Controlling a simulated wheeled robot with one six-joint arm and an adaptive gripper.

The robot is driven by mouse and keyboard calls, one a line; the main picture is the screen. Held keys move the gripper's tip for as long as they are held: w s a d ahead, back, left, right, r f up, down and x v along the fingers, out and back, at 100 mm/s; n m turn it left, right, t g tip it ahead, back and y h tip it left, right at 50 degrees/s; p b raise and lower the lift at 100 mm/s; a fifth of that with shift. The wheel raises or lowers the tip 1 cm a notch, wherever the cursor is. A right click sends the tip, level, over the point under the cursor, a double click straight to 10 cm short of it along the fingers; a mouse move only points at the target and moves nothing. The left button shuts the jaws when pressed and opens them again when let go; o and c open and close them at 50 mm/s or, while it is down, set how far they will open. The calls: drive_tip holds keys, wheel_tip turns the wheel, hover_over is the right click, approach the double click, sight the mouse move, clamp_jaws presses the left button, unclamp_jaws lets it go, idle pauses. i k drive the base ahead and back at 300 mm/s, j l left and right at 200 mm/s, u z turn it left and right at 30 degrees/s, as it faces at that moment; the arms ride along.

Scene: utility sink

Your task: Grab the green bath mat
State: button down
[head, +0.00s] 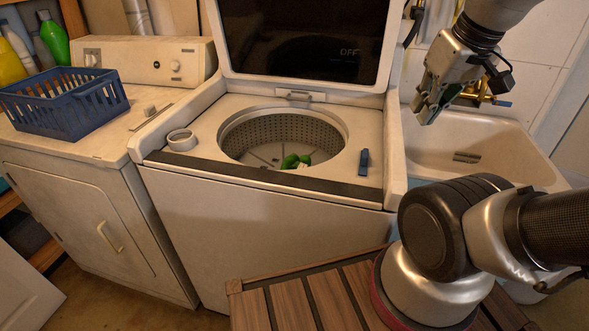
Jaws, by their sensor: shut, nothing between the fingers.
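A small bright green item (291,160) lies inside the tub of the open top-load washer (270,203), low at the front side of the drum opening. It is the only green thing in the tub, and it is too small to tell surely that it is the bath mat. Its lower part is hidden by the tub's front rim. My gripper (427,118) hangs pointing down at the upper right, over the left part of the sink and well to the right of the tub. It is shut and empty, apart from the green item.
The washer's raised lid (305,45) stands behind the tub. A white sink (480,140) with a brass faucet is at right. A blue basket (65,105) sits on the dryer at left.

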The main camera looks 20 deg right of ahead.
sight(293, 162)
drive_tip(key=j+z, duration=0.25)
drive_tip(key=j, duration=0.3)
drive_tip(key=j+z, duration=0.25)
drive_tip(key=j, duration=0.25)
drive_tip(key=i+j+z, duration=0.15)
drive_tip(key=j, duration=0.15)
drive_tip(key=i+j+z, duration=0.2)
drive_tip(key=j, duration=0.15)
drive_tip(key=j+z, duration=0.15)
drive_tip(key=j, duration=0.15)
